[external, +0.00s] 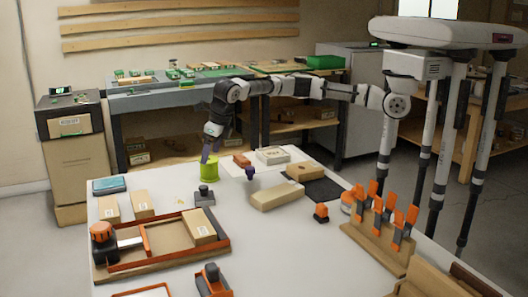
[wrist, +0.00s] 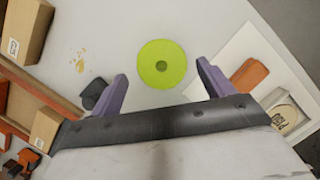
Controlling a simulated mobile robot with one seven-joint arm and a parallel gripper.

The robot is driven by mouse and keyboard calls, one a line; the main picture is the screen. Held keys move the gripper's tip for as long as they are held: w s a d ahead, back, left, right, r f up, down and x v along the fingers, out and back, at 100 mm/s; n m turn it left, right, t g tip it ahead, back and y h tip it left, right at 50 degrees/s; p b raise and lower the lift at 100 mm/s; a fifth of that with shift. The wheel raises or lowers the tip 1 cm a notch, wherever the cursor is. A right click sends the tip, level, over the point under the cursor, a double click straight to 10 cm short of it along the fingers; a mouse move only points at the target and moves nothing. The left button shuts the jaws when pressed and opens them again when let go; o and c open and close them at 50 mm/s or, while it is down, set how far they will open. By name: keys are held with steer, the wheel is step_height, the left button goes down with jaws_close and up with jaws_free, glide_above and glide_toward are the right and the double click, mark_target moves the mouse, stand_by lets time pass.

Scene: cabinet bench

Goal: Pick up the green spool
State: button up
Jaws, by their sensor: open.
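The green spool (external: 203,171) stands upright on the white table near its far edge in the external view. My gripper (external: 206,154) is above the spool, pointing down. In the wrist view my gripper (wrist: 161,70) has its two purple fingers spread wide, with nothing held between them. The spool appears between and slightly beyond the fingertips, and I see no contact.
A black item (external: 204,196) stands close in front of the spool. An orange block (external: 241,160) and a white tray (external: 272,155) lie to its right. Cardboard boxes (external: 142,204) and an orange-rimmed tray (external: 165,268) are nearer.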

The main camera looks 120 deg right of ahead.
mark_target(207, 166)
steer(key=shift+p+x, duration=0.6)
steer(key=shift+x, duration=2.6)
steer(key=shift+s+d, duration=0.1)
steer(key=c, duration=0.9)
